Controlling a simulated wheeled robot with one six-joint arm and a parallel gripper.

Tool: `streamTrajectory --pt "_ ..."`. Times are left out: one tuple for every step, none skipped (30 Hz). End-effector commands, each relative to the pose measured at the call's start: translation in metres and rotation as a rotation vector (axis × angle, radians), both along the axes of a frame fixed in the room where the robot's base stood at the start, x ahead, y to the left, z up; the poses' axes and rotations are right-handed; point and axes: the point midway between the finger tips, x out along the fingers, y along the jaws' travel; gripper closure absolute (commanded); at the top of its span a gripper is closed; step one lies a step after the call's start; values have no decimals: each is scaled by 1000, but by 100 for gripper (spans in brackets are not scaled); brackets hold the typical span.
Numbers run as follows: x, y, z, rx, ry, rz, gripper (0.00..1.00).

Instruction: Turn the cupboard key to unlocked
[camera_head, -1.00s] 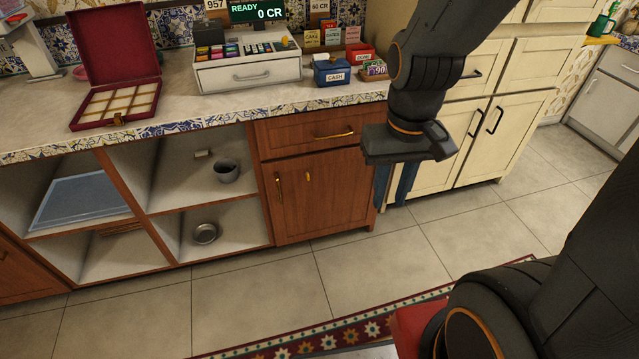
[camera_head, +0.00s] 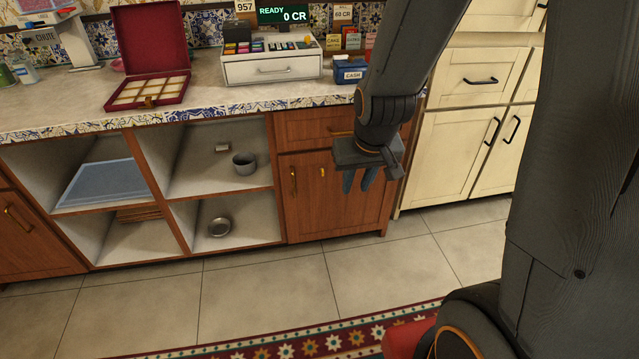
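The brown wooden cupboard door (camera_head: 312,205) is under the counter, right of the open shelves. A small brass-yellow key (camera_head: 323,172) sticks out near the upper middle of the door; its turn angle is too small to read. A brass handle (camera_head: 293,181) is at the door's left edge. My gripper (camera_head: 358,184) points down in front of the right part of the door, right of the key and apart from it in the picture. Its two fingers stand apart with nothing seen between them. My gripper and arm hide part of the drawer above.
Open shelves left of the door hold a grey mug (camera_head: 244,163) and a metal bowl (camera_head: 220,228). The counter above carries a cash register (camera_head: 272,68), a red box (camera_head: 150,60) and a blue cash box (camera_head: 349,75). Cream cabinets (camera_head: 455,150) stand right. The tiled floor in front is clear, with a patterned rug (camera_head: 300,340).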

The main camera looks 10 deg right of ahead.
Motion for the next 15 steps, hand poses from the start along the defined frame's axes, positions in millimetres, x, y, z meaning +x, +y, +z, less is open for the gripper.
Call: streamTrajectory --pt "31 0 -34 0 -59 0 75" --pt "48 0 -46 -1 -103 1 75" --pt "71 0 -61 -1 -161 1 75" --pt "88 0 -73 -1 -205 0 75" --pt "104 0 -84 -2 -250 1 75" --pt "125 1 -98 -2 -310 2 75" --pt "140 1 -108 -2 -355 2 75" --pt "154 1 -119 -2 -398 3 75" --pt "172 1 -132 -3 -458 3 75" --pt "184 1 -143 -3 -502 3 75" --pt "196 1 -153 -3 -547 3 75" --pt "211 1 -166 -4 -605 3 75" --pt "221 1 -175 -4 -650 3 75" --pt "231 0 -185 -4 -694 3 75" --pt "242 0 -197 -4 -754 4 75"
